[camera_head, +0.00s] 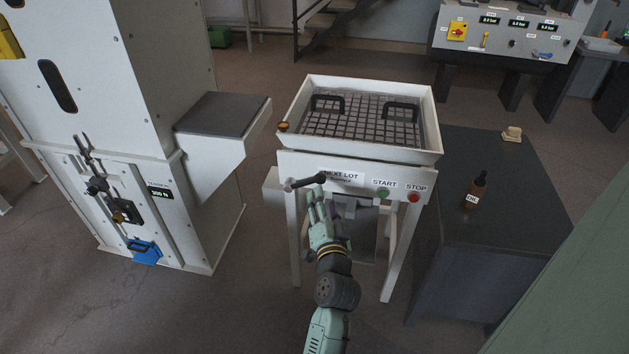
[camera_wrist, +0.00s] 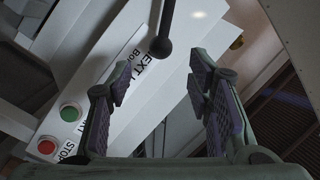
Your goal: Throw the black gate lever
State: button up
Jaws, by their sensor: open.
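The black gate lever (camera_head: 305,182) sticks out from the upper left front of the white sieve machine (camera_head: 289,165), beside the NEXT LOT label (camera_head: 341,176). In the wrist view the lever is a dark rod with a round ball end (camera_wrist: 160,47). My gripper (camera_head: 317,197) is just below the lever in the head view. In the wrist view its two fingers are spread wide, and the ball end lies ahead of the gap between the fingertips (camera_wrist: 162,76). The gripper looks empty, and I see no contact with the lever.
A green START button (camera_head: 383,194) and a red STOP button (camera_head: 414,198) sit right of the lever. A white cabinet (camera_head: 195,240) stands left. A dark table (camera_head: 500,220) with an oil bottle (camera_head: 475,190) stands right. Floor is open between cabinet and machine.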

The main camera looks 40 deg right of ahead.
aim_at(321, 183)
jog(key=p+x, duration=0.1)
jog(key=x, duration=0.7)
jog(key=shift+r+p, duration=0.1)
jog(key=shift+p, duration=0.2)
jog(key=shift+a, duration=0.1)
grip_shut()
dwell(0.3)
